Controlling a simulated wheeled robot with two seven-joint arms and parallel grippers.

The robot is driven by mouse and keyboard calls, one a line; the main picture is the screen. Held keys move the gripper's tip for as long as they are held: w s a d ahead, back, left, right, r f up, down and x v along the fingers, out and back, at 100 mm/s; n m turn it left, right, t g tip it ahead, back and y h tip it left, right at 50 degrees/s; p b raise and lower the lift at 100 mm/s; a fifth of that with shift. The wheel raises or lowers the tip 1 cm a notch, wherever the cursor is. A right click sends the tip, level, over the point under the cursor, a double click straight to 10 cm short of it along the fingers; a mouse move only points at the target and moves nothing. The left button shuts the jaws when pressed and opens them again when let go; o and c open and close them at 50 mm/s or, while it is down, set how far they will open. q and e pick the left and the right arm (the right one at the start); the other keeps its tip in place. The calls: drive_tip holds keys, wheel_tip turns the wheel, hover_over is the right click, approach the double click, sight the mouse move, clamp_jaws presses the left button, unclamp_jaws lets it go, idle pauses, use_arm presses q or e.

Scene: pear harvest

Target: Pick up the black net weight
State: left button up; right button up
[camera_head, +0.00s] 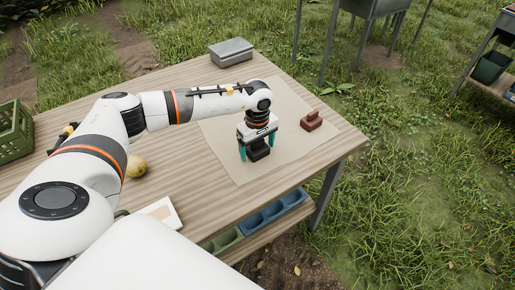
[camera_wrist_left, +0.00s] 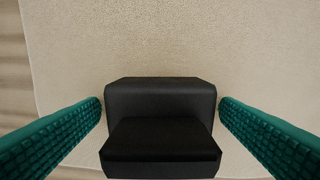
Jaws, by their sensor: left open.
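The black net weight (camera_head: 258,150) sits on a beige mat (camera_head: 226,135) on the wooden table. It is a dark block with a raised lower part, and it fills the middle of the left wrist view (camera_wrist_left: 160,100). My left gripper (camera_head: 257,157) points down over it with its teal fingers open, one on each side of the block. In the left wrist view the fingers (camera_wrist_left: 160,112) stand beside the weight with small gaps visible. The gripper partly hides the weight in the head view. My right gripper is not in view.
A reddish-brown block with a knob (camera_head: 312,121) stands on the mat's right. A grey box (camera_head: 231,52) is at the table's back. A yellow pear (camera_head: 136,167), a white card (camera_head: 160,213) and a green crate (camera_head: 14,132) are leftward. Blue bins (camera_head: 273,212) sit below the front edge.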

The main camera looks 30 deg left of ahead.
use_arm(q)
drive_tip(key=shift+c, duration=0.5)
drive_tip(key=c, duration=1.2)
drive_tip(key=shift+o, duration=0.2)
drive_tip(key=shift+r, duration=0.15)
